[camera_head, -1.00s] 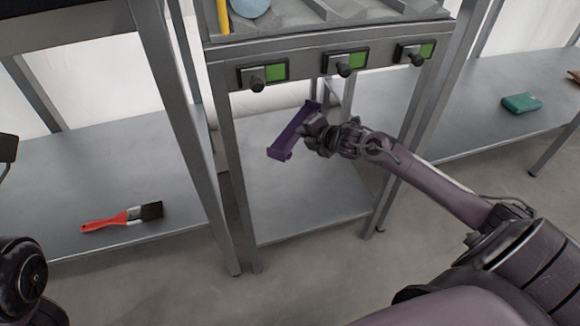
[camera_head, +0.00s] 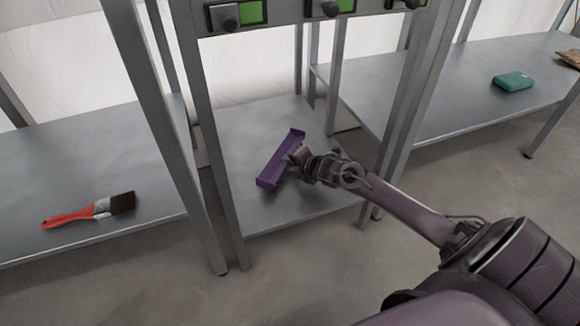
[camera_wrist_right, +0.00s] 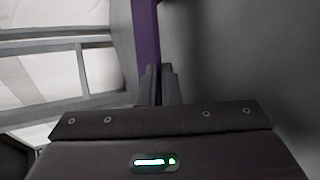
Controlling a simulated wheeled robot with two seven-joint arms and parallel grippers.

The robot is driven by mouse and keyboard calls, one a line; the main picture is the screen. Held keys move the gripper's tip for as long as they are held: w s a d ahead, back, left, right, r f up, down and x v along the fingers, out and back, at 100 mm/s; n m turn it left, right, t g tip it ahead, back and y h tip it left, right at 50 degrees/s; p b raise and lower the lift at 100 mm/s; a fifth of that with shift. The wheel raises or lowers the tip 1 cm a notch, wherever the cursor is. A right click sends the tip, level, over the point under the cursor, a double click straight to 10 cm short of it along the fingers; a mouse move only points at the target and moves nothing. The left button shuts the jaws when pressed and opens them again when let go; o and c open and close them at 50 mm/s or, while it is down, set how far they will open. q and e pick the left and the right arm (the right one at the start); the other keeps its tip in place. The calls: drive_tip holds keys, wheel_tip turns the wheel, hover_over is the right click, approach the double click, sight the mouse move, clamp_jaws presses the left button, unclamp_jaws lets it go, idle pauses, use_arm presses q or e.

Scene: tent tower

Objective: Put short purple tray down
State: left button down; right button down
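The short purple tray (camera_head: 279,160) is at the middle tower's lower shelf (camera_head: 235,130), tilted diagonally in the head view. I cannot tell whether it touches the shelf or is just above it. My right gripper (camera_head: 297,157) is at the tray's right side, and its fingers look closed on the tray's wall. In the right wrist view the fingers (camera_wrist_right: 160,84) are close together at the purple tray (camera_wrist_right: 146,40). My left gripper is out of view.
A red-handled brush (camera_head: 90,210) lies on the left shelf. The shelf around the tray is clear.

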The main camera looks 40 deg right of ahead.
drive_tip(key=shift+f, duration=0.1)
drive_tip(key=shift+f, duration=0.15)
drive_tip(key=c, duration=1.9)
unclamp_jaws()
